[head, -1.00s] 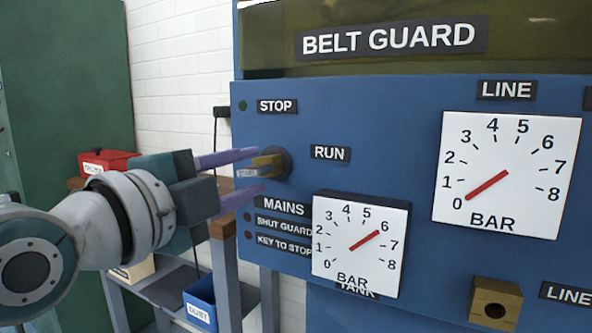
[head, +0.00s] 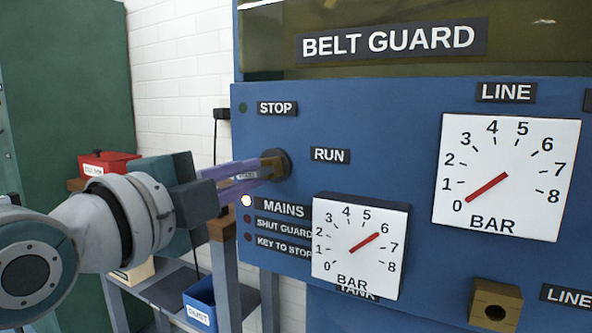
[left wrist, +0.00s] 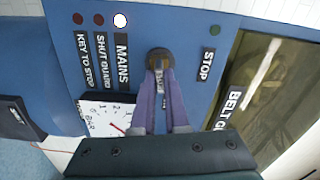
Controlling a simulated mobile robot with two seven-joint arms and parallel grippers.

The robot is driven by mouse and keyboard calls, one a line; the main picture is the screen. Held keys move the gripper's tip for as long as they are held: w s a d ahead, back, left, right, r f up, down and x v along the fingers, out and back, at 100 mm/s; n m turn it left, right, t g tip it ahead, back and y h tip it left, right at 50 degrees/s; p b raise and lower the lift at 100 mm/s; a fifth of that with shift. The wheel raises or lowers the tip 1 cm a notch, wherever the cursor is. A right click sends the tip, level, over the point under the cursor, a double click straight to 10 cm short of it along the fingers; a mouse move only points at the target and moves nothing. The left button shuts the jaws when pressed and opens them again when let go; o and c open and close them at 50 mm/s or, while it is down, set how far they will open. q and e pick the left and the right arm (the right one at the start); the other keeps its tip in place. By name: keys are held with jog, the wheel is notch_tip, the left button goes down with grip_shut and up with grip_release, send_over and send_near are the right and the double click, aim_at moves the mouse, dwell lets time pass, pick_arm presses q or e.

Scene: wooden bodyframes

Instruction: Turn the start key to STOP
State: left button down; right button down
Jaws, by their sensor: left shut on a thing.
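The start key (head: 272,164), a brass-coloured piece with a small tag, sits in a dark round switch (head: 284,164) on the blue panel, between the STOP label (head: 277,108) and the RUN label (head: 330,155). My left gripper (head: 264,170) has its purple fingers shut on the key from the left side. The left wrist view shows the fingers closed around the key (left wrist: 159,66), partly hiding it. I cannot read which label the key points to. The MAINS lamp (head: 247,201) is lit white. The lamp beside STOP (head: 243,107) is dark green. My right gripper is not in view.
A TANK gauge (head: 335,265) juts out below right of the switch, close to my left fingers. A LINE gauge (head: 508,215) and a brass block (head: 495,303) are further right. A shelf with a red box (head: 108,158) and a blue bin (head: 201,297) stands behind my left arm.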

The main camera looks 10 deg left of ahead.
pick_arm(q)
jog(key=shift+n+p, duration=1.8)
jog(key=shift+n, duration=2.8)
jog(key=shift+r+n+p, duration=0.1)
jog(key=shift+n+p, duration=0.35)
jog(key=shift+n, duration=0.65)
jog(key=n, duration=0.3)
jog(key=shift+p, duration=0.4)
jog(key=c, duration=1.4)
grip_release()
jog(key=shift+n, duration=0.7)
jog(key=o, duration=0.6)
jog(key=shift+c, duration=0.2)
